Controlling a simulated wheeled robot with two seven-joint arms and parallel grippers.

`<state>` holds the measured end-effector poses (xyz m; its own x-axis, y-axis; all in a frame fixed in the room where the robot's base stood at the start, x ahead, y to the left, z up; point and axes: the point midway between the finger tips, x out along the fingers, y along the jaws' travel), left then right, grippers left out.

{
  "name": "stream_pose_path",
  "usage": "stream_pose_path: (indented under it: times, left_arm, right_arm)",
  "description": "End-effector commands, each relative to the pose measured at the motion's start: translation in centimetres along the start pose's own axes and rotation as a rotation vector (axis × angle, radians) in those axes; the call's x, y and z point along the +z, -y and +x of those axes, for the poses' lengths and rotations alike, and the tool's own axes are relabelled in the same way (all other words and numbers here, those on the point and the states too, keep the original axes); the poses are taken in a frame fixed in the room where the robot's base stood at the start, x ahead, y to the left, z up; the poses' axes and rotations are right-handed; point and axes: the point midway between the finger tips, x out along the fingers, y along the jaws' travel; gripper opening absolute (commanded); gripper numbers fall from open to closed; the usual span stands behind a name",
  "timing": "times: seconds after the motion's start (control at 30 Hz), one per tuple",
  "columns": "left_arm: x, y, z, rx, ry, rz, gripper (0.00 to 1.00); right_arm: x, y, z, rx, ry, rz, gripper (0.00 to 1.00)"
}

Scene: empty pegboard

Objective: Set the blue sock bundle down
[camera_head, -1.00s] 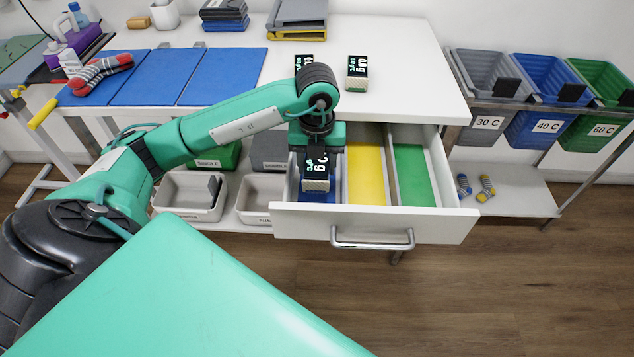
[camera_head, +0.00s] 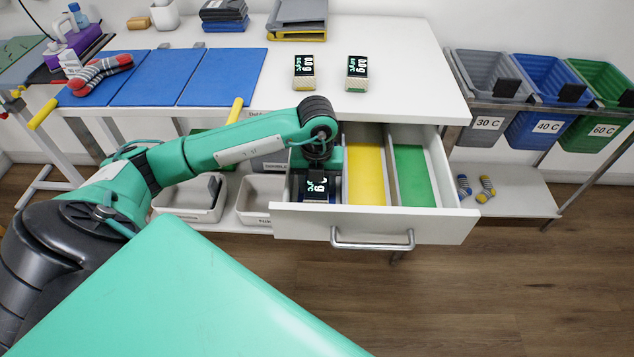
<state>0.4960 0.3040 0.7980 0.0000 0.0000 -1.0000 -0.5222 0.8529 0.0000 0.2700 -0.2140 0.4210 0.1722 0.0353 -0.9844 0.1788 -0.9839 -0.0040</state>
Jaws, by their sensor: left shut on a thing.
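The blue sock bundle (camera_head: 318,187) is a small block with a dark, white-marked face, inside the left compartment of the open drawer (camera_head: 450,226). My left gripper (camera_head: 317,170) points down into that compartment and is shut on the bundle. The fingertips are mostly hidden by the wrist and the bundle. I cannot tell whether the bundle touches the compartment floor. The middle compartment has a yellow floor (camera_head: 365,175) and the right one a green floor (camera_head: 412,175); both look empty. My right gripper is not in view.
Two similar bundles, one yellow-trimmed (camera_head: 304,73) and one green-trimmed (camera_head: 356,74), stand on the white tabletop (camera_head: 410,70). Drawer walls stand close around my gripper. Labelled bins (camera_head: 538,110) and loose socks (camera_head: 486,189) are at right.

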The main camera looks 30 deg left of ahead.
Motion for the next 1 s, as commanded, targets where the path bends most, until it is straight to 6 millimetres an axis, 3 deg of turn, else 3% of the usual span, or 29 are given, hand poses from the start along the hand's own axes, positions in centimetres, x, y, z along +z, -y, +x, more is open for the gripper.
stream_pose_path:
  times: [0.03, 0.13, 0.57, 0.7, 1.0]
  left_arm:
    - [0.0, 0.0, 0.0, 0.0, 0.0, 0.0, 0.55]
    - [0.0, 0.0, 0.0, 0.0, 0.0, 0.0, 0.72]
    - [0.1, 0.0, -0.7, -0.001, 0.001, 0.0, 0.72]
    - [0.1, 0.1, -3.4, -0.004, 0.004, 0.0, 0.72]
    - [0.1, 0.1, -9.8, -0.003, 0.003, 0.001, 0.72]
  right_arm:
    - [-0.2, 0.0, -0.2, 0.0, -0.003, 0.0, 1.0]
    - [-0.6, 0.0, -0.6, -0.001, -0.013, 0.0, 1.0]
    - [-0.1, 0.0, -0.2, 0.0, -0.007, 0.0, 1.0]
    - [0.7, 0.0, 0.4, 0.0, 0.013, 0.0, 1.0]
    - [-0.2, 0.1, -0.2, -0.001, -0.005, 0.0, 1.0]
